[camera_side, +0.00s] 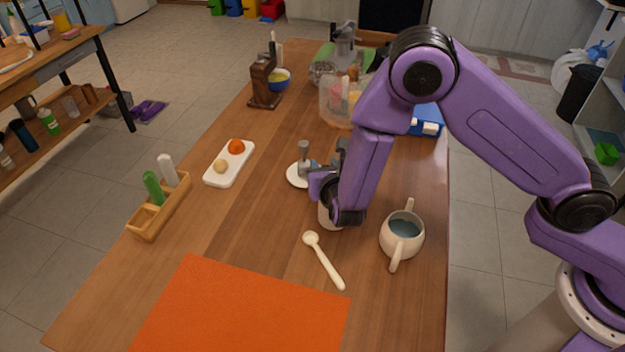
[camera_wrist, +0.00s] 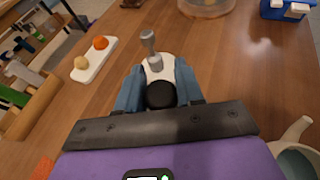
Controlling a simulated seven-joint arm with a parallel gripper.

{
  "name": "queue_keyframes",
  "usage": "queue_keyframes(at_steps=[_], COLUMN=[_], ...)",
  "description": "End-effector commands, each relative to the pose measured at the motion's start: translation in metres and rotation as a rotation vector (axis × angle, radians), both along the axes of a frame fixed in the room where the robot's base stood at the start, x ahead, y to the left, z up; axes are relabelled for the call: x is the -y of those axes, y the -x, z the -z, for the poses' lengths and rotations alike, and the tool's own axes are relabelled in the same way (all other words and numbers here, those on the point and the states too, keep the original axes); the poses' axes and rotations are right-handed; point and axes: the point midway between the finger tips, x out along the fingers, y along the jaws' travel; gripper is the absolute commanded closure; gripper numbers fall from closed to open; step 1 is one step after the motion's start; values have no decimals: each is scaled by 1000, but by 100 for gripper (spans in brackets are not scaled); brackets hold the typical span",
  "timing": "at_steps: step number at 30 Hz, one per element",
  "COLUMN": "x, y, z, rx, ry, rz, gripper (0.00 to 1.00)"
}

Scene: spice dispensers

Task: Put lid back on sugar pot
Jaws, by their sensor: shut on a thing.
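A cream two-handled pot (camera_side: 402,238) stands open on the table right of my gripper, with blue-grey inside. Part of it shows at the lower right of the wrist view (camera_wrist: 299,160). My gripper (camera_wrist: 159,84) is shut on a black-topped thing (camera_wrist: 160,96). In the side view a white part (camera_side: 325,216) shows under my gripper, and the arm hides the rest. I cannot tell whether it is a lid or a small container. A white disc (camera_side: 295,176) lies just beyond, with a grey upright handle (camera_side: 304,154) at it.
A cream spoon (camera_side: 324,262) and an orange mat (camera_side: 240,310) lie at the front. A white tray (camera_side: 214,180) and a wooden rack (camera_side: 158,218) stand at left. A clear container (camera_side: 336,112) is behind.

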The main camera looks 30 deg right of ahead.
Motion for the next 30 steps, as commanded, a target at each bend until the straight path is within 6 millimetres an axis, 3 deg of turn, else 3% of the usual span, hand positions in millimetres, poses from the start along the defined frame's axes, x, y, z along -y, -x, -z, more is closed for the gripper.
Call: queue_keyframes(at_steps=[6,11,30], x=[27,33,34], y=[-5,-5,-4], z=[-11,-11,39], rx=[-9,-17,-19], ry=[-11,-14,-11], rz=[150,188,187], gripper=[93,93,93])
